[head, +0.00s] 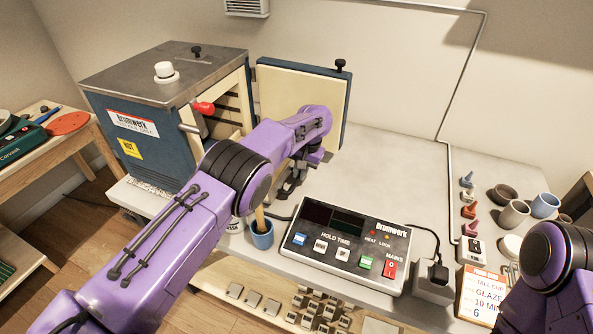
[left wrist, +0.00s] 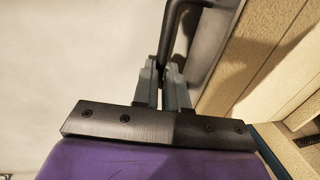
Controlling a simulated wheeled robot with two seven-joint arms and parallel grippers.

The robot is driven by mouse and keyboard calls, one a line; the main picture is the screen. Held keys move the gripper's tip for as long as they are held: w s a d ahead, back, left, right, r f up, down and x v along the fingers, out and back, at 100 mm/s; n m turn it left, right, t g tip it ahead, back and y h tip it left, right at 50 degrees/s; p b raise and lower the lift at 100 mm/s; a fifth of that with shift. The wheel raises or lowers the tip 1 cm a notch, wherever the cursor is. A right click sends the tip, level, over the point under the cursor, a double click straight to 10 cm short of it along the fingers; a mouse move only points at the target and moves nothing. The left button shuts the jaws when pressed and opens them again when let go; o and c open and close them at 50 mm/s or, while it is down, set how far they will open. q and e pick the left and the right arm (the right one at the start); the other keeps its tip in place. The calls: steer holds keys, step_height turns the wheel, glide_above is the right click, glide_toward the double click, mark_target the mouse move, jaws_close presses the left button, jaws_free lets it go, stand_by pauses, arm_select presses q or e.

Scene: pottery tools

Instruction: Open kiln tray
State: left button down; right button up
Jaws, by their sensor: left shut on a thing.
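The kiln (head: 150,125) stands at the back left, a blue box with a grey top. Its front faces right and is open, showing cream inner walls and dark slots. The kiln door (head: 277,90), cream inside with a blue edge, stands swung open. In the left wrist view the left gripper (left wrist: 166,82) is shut on a dark bent bar handle (left wrist: 172,40). Cream blocks (left wrist: 265,50) lie right of it. What the handle joins is unclear. My right gripper is out of frame.
A control box (head: 347,248) and a blue cup (head: 261,235) stand near the left forearm. Several cups (head: 515,212) and small coloured pieces stand at the right. The grey worktop (head: 395,175) is clear in the middle. A side table (head: 60,140) is at left.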

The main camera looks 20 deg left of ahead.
arm_select(q)
steer(key=c, duration=1.2)
jaws_free()
steer(key=shift+o, duration=0.2)
step_height(320, 180, up, 10)
steer(key=d+b, duration=0.1)
steer(key=d, duration=0.1)
steer(key=shift+r+b, duration=0.15)
steer(key=shift+b, duration=0.25)
steer(key=shift+s, duration=0.1)
